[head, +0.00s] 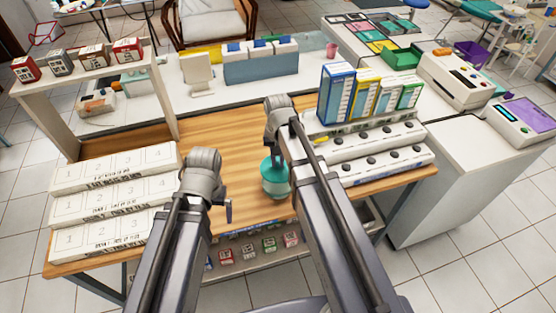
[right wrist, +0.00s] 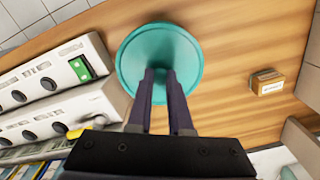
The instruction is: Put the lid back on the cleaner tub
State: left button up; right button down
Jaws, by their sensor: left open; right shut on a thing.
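The teal cleaner tub (head: 275,187) stands on the wooden table, in front of my right arm in the head view. The round teal lid (right wrist: 160,62) fills the upper middle of the right wrist view and hides what is under it. My right gripper (right wrist: 160,75) is shut on the lid near its middle, where the fingers cover the grip. In the head view the lid appears at or just above the tub's top; I cannot tell whether it is seated. My left gripper (head: 228,212) is open above the table's front part, left of the tub, and mostly hidden by its wrist.
A white knobbed unit (head: 375,150) and upright coloured boxes (head: 338,92) stand right of the tub. Bare wood (head: 225,135) lies between.

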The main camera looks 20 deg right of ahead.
aim_at(278, 168)
jog(key=shift+s, duration=0.15)
jog(key=shift+f, duration=0.2)
jog(key=shift+f+b, duration=0.6)
jog(key=shift+b, duration=0.2)
notch_tip(278, 168, down, 5)
jog(key=b, duration=0.5)
jog(key=shift+f, duration=0.15)
dwell(1.1)
jog(key=shift+c, duration=1.4)
grip_release()
